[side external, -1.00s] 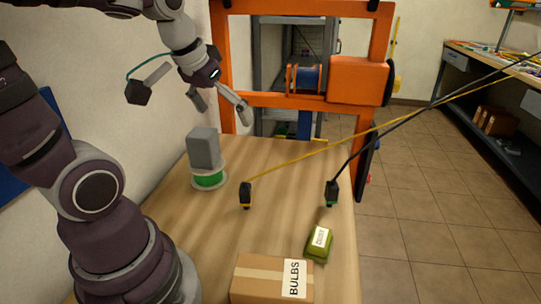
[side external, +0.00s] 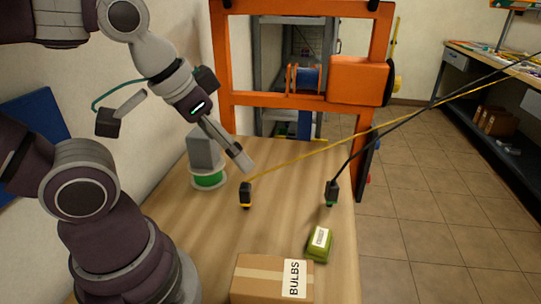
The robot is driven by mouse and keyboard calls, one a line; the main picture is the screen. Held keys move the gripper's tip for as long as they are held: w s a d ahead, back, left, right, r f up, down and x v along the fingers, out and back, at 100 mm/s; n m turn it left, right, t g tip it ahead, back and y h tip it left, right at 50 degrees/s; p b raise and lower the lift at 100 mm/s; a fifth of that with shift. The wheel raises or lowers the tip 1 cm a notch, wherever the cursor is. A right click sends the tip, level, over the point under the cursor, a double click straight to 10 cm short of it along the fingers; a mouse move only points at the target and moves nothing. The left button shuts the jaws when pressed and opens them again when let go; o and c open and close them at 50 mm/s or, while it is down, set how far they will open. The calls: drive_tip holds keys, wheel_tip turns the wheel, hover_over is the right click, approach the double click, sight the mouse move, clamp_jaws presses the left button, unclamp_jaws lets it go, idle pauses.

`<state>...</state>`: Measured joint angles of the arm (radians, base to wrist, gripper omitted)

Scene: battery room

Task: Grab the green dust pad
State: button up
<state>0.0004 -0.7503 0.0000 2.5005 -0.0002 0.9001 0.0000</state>
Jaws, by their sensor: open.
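The green dust pad (side external: 319,250) lies on the wooden table near its right edge. It is a small olive-green block with a white label on top. My gripper (side external: 237,156) is in the air above the back of the table, up and to the left of the pad and well apart from it. It is open and empty. Its fingers overlap in this view, so the gap between them is hard to see. Nothing covers the pad.
A cardboard box marked BULBS (side external: 272,279) sits just in front of the pad. A grey block (side external: 204,150) stands on a green spool (side external: 208,179). An orange frame (side external: 290,99) stands behind.

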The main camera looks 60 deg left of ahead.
drive_tip(key=shift+c, duration=0.2)
idle(0.4)
drive_tip(key=m+g, duration=0.6)
drive_tip(key=m, duration=0.5)
hover_over(320, 237)
wheel_tip(320, 237, down, 10)
wheel_tip(320, 237, down, 10)
drive_tip(key=shift+f, duration=0.1)
drive_tip(key=c, duration=1.1)
